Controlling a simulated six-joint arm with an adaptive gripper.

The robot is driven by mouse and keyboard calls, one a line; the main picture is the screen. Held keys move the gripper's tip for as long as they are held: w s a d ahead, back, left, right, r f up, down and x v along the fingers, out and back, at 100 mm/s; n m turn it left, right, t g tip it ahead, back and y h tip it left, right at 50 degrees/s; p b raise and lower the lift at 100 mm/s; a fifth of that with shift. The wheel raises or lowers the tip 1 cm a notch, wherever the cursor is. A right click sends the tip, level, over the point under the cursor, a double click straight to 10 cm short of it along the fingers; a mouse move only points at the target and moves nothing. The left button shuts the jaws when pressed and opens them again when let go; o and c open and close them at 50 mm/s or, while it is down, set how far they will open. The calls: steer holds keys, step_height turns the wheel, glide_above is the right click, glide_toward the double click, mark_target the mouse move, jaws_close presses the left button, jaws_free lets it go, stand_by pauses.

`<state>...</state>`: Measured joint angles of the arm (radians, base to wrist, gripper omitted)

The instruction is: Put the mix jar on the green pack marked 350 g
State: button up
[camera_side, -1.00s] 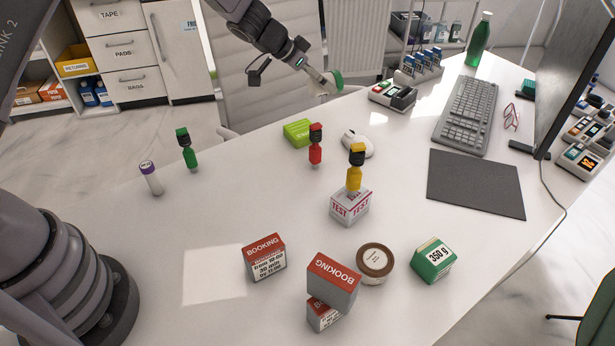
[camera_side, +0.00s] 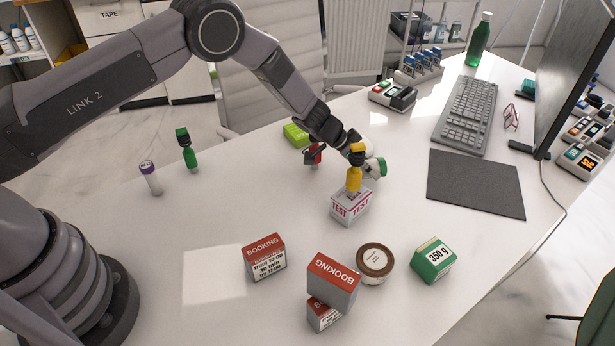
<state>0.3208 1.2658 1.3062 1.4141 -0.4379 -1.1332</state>
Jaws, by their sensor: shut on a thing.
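The green pack marked 350 g (camera_side: 433,261) stands on the white desk at the right front, with a pale top edge. My gripper (camera_side: 362,163) is shut on a small white jar with a green lid (camera_side: 376,168). The jar is tilted on its side, above the desk behind the yellow-topped TEST box, and no lettering on it can be read. A yellow bottle partly hides the gripper. A second jar, with a brown lid and pale label (camera_side: 375,261), stands left of the green pack; its label is too small to read.
The yellow bottle (camera_side: 354,178) stands on the TEST box (camera_side: 350,208). BOOKING boxes (camera_side: 332,280) stand at the front, one on another. A red bottle (camera_side: 312,155) is partly hidden by my arm. A dark mat (camera_side: 475,184) lies right; the desk between mat and green pack is clear.

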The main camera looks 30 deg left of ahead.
steer(key=shift+f, duration=1.3)
steer(key=shift+f, duration=0.15)
steer(key=o, duration=1.2)
